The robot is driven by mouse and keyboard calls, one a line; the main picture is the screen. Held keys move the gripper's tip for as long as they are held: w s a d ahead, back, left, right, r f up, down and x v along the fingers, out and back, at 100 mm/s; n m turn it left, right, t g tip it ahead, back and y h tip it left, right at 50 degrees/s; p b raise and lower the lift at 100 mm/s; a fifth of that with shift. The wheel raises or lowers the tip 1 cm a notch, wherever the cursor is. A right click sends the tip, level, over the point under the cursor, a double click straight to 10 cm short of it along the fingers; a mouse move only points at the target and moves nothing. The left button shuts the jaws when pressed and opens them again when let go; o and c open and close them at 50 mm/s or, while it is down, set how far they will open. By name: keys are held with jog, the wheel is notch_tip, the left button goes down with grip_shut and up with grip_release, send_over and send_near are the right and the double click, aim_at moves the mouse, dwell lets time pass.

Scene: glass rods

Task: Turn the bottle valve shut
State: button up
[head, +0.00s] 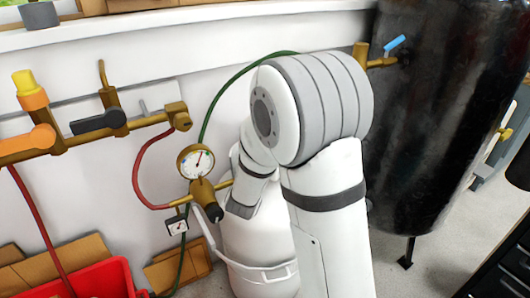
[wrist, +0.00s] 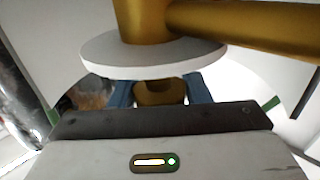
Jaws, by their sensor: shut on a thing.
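The white gas bottle (head: 258,238) stands against the wall in the head view, partly hidden behind my arm. A brass regulator (head: 203,192) with a round gauge (head: 196,161) sits at its left. The bottle's valve is hidden behind my arm there. In the wrist view a brass stem (wrist: 142,20) and a brass pipe (wrist: 245,25) meet above a pale disc (wrist: 155,52). My gripper (wrist: 158,92) has its blue fingers on either side of a brass piece below the disc, the bottle valve (wrist: 160,88). The gripper is shut on it. Its far side is hidden.
A brass manifold (head: 80,137) with several taps runs along the wall at left. Red and green hoses hang near the bottle. A large black tank (head: 440,110) stands at right. A red crate (head: 95,280) and cardboard boxes (head: 180,268) lie low at left.

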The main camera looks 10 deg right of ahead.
jog(key=shift+m+g+h, duration=0.8)
jog(key=shift+m+h, duration=0.2)
jog(key=shift+h, duration=0.3)
jog(key=shift+d, duration=0.1)
jog(key=o, duration=1)
jog(key=shift+s, duration=0.1)
notch_tip(320, 180, up, 10)
jog(key=p, duration=0.4)
